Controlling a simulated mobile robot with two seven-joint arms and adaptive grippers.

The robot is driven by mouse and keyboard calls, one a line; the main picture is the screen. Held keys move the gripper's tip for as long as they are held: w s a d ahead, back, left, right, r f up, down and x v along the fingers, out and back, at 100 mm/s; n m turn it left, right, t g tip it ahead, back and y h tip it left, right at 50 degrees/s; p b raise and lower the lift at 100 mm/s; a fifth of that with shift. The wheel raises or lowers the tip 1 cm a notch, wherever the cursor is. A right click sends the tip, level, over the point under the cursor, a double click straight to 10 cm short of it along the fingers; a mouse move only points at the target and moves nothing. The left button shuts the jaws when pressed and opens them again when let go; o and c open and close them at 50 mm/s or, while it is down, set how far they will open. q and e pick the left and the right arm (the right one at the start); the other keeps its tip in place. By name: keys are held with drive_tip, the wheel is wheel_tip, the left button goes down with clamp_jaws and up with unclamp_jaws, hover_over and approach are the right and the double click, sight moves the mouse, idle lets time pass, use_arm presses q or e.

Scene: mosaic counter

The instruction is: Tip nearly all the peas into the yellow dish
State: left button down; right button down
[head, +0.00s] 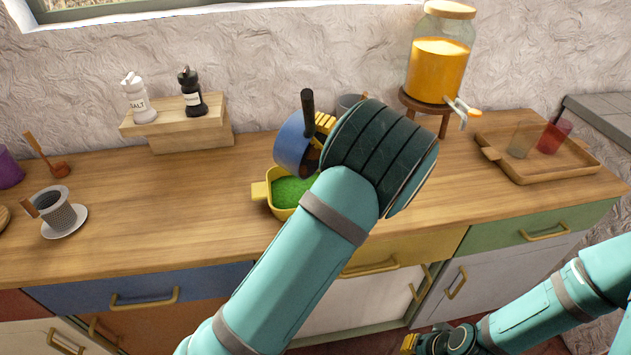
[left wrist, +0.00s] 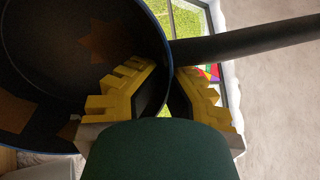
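A blue pan (head: 291,146) with a black handle (head: 308,112) is tipped steeply on its side above the yellow dish (head: 260,191). My left gripper (head: 322,124) is shut on the pan's rim. In the left wrist view its yellow fingers (left wrist: 165,92) pinch the pan wall (left wrist: 70,50) from both sides, near the handle. The part of the pan's dark inside that shows there has no peas on it. Green peas (head: 292,190) lie in the dish; my left arm hides its right side. My right gripper (head: 409,344) is low at the bottom edge, away from the counter.
A cup on a saucer (head: 62,232) and a wooden ladle (head: 58,168) stand at left. Salt and pepper mills stand on a wooden block (head: 190,137). A grey container (head: 347,104) is behind my arm. A juice dispenser (head: 438,70) and a tray with glasses (head: 545,170) are at right.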

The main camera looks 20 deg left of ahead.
sight(292, 118)
idle(0.3)
use_arm(q)
drive_tip(key=shift+w+a+r+h+p, duration=0.15)
drive_tip(key=shift+a+h+p, duration=0.4)
drive_tip(key=shift+a+h, duration=0.25)
drive_tip(key=shift+w+a+m+h+p, duration=0.2)
drive_tip(key=shift+a+h+p, duration=0.2)
drive_tip(key=shift+a, duration=0.25)
drive_tip(key=shift+w+a+m+h+p, duration=0.1)
drive_tip(key=shift+a+m+h+p, duration=0.15)
drive_tip(key=shift+a+h, duration=0.35)
drive_tip(key=shift+f, duration=0.2)
